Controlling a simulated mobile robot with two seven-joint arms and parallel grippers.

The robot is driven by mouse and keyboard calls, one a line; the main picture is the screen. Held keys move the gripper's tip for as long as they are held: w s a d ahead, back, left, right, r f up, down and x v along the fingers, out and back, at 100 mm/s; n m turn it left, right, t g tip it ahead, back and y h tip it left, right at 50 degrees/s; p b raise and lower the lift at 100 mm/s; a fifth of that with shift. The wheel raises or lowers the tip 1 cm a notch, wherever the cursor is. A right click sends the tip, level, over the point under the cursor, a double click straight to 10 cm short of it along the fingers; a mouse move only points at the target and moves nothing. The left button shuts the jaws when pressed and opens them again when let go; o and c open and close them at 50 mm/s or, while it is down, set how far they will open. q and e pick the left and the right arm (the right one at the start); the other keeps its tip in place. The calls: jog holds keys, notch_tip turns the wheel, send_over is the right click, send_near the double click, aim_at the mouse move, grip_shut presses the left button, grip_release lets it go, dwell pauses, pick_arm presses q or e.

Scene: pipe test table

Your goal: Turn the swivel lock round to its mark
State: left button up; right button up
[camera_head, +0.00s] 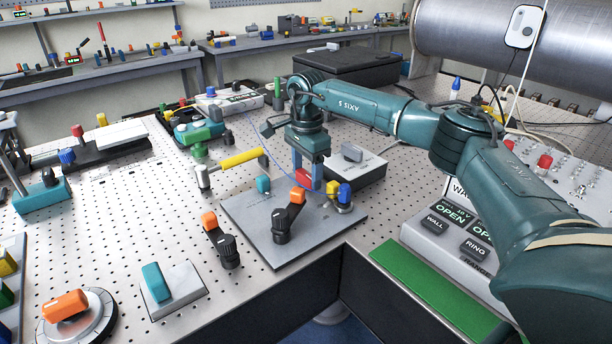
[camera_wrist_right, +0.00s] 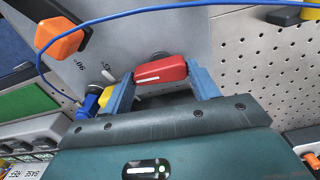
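The swivel lock appears to be the small red block (camera_head: 304,178) at the back of the grey plate (camera_head: 325,228). In the right wrist view it is a red bar (camera_wrist_right: 161,70) with a white line along it. The bar's underside is hidden. My left gripper is in neither view.
An orange-topped lever (camera_head: 297,195) stands on the same plate, and a blue knob (camera_head: 345,192) is close right of my fingers. A thin blue cable (camera_wrist_right: 130,16) runs across nearby. A yellow-handled tool (camera_head: 243,160) lies to the left. A grey box (camera_head: 357,165) stands behind.

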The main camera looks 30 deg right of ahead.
jog(key=c, duration=0.6)
jog(key=shift+r+m+p, duration=0.15)
jog(key=shift+m+p, duration=0.65)
jog(key=shift+m, duration=0.7)
jog(key=shift+f, duration=0.2)
jog(key=shift+m, duration=0.3)
jog(key=shift+a+r+m+p, duration=0.1)
jog(key=shift+r+m+p, duration=0.1)
jog(key=shift+m+p, duration=0.65)
jog(key=shift+m, duration=0.55)
jog(key=shift+f+m, duration=0.2)
jog(key=shift+m, duration=0.1)
